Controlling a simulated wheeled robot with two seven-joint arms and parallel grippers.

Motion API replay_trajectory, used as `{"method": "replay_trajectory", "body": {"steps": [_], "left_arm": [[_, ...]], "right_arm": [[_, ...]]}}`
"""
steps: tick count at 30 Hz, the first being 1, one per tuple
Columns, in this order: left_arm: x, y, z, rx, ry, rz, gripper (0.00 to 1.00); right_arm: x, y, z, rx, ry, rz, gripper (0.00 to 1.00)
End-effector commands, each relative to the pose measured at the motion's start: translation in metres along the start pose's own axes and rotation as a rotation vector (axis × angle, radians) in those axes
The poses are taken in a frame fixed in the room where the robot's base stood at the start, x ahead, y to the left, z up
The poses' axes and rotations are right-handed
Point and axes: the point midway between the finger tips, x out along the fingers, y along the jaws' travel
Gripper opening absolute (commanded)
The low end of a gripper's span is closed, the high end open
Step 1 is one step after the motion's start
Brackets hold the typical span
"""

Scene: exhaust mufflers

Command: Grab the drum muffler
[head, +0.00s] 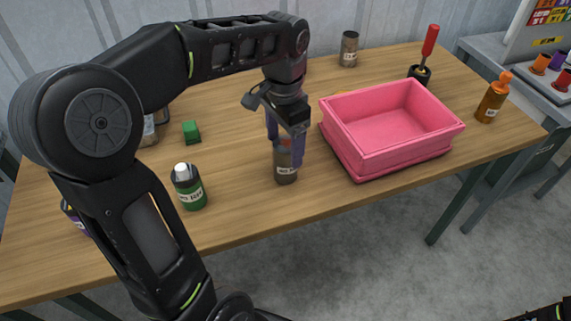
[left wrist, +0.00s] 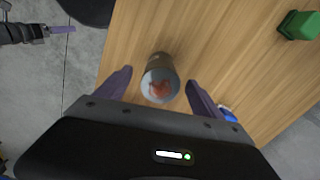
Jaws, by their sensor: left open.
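A dark grey-brown cylinder with a pale label (head: 286,175), which looks like the drum muffler, stands upright on the wooden table near its front edge. My left gripper (head: 284,152) points down over it, open, with its purple fingers around its upper part. In the left wrist view the cylinder (left wrist: 159,62) lies between the two spread fingers (left wrist: 159,76), with a reddish patch on its top; I cannot tell whether either finger touches it. Part of my right gripper (left wrist: 60,29) shows at the upper left of the left wrist view; its jaw state is unclear.
A pink bin (head: 392,130) stands right of the left gripper. A green bottle (head: 189,188) and a green block (head: 191,131) are to the left. A similar can (head: 349,49), a red-handled tool (head: 429,45) and an orange bottle (head: 492,98) stand farther back or right.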

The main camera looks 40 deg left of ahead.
Motion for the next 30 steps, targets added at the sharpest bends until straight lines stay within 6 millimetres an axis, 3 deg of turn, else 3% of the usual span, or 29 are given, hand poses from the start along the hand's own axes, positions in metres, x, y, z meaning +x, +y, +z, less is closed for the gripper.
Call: {"method": "replay_trajectory", "body": {"steps": [7,15,25,30], "left_arm": [[0.000,0.000,0.000,0.000,0.000,0.000,0.77],[0.024,0.000,0.000,0.000,-0.001,0.000,0.77],[0.026,0.000,0.000,0.000,0.000,0.000,0.77],[0.043,-0.001,-0.001,0.000,-0.003,0.002,0.77]], "right_arm": [[-0.001,-0.001,0.000,0.000,0.001,0.000,0.77],[-0.001,0.000,0.000,0.000,0.001,0.000,0.77],[-0.001,0.000,0.000,0.000,0.001,0.000,0.77],[-0.003,-0.001,0.000,0.000,0.000,0.000,0.77]]}}
